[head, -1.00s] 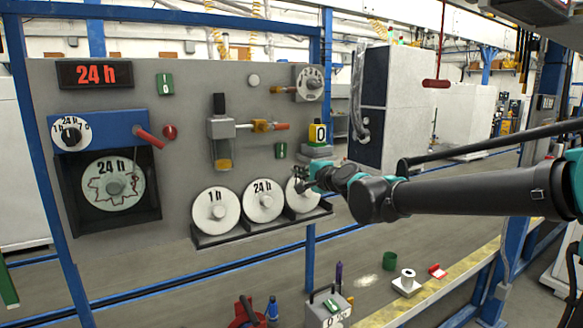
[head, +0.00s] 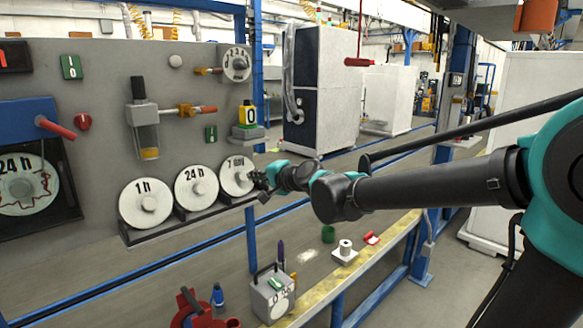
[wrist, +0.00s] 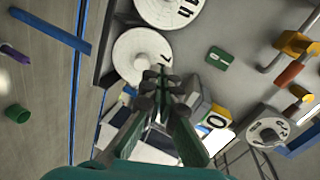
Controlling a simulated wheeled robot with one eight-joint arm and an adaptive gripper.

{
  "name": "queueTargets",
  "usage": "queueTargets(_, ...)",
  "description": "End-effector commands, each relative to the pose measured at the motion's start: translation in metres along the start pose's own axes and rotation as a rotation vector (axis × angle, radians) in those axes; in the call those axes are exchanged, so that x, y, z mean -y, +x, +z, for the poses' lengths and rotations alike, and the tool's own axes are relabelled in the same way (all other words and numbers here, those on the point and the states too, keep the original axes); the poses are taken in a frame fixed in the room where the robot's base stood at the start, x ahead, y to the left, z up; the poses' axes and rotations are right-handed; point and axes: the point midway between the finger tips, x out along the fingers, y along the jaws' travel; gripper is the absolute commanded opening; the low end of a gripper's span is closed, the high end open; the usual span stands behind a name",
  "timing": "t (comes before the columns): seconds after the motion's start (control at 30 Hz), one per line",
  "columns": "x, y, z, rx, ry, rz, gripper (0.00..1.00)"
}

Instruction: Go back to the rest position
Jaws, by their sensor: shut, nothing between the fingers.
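My gripper (head: 258,181) is at the end of my outstretched arm, in front of the right edge of the rightmost white disc (head: 235,172) on the panel's rack. In the wrist view my gripper (wrist: 160,78) has its fingers together with nothing between them, and they overlap the edge of a white disc (wrist: 136,50). I cannot tell whether the fingertips touch the disc.
The grey panel (head: 95,110) also carries a 1 h disc (head: 140,208), a 24 h disc (head: 192,190), a red-handled blue unit (head: 30,122) and a yellow block (head: 249,114).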

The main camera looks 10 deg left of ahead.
Motion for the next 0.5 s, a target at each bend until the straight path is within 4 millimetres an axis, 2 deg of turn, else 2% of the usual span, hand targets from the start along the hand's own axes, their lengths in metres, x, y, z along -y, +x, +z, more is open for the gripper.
queueTargets(0.03, -0.030, -0.016, -0.011, -0.006, -0.067, 0.052, 0.00)
queueTargets(0.2, -0.132, -0.073, -0.033, 0.015, -0.300, 0.268, 0.00)
queueTargets(0.37, -0.224, -0.135, -0.044, 0.055, -0.462, 0.486, 0.00)
queueTargets(0.5, -0.297, -0.198, -0.046, 0.106, -0.561, 0.683, 0.00)
